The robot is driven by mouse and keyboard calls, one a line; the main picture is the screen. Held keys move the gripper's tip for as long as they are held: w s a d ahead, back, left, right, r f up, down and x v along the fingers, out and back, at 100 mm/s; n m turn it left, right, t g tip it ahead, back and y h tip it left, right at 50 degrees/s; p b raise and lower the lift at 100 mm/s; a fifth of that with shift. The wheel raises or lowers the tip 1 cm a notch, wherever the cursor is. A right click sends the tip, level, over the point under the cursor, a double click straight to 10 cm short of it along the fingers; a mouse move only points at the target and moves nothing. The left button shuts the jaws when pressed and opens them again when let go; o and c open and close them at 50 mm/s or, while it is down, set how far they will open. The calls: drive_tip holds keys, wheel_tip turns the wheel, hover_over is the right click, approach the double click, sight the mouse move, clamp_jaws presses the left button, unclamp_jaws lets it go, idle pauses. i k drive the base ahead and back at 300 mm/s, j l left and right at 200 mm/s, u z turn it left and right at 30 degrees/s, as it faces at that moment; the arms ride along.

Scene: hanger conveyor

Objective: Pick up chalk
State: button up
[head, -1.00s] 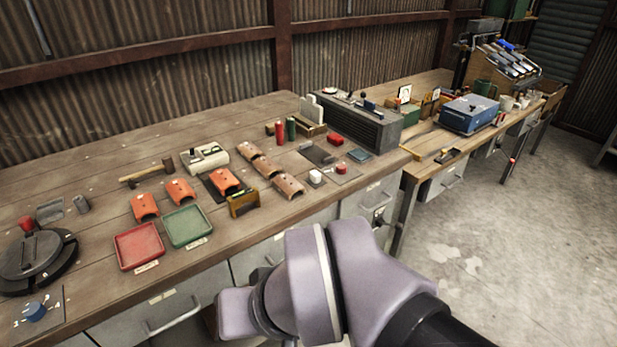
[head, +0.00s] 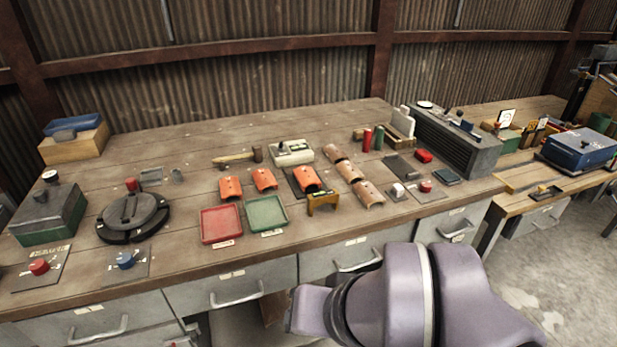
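I cannot pick out any piece as chalk for sure; it may be too small to tell or hidden. A red cylinder (head: 367,139) and a green cylinder (head: 379,138) stand upright side by side on the wooden workbench (head: 190,150), toward the back right. My lilac arm shows at the bottom right, in front of the bench drawers. My gripper's fingers are not in view, so I cannot see whether they hold anything.
A red tray (head: 221,224) and a green tray (head: 266,213) lie near the front edge. Several orange curved pieces (head: 231,188) lie behind them. A round black device (head: 132,217) stands left. A dark grey box (head: 455,141) stands right. The back left bench is mostly clear.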

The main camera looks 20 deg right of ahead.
sight(397, 190)
drive_tip(key=i+l+z, duration=0.35)
drive_tip(key=i, duration=0.15)
drive_tip(key=i+z, duration=0.3)
drive_tip(key=i, duration=0.25)
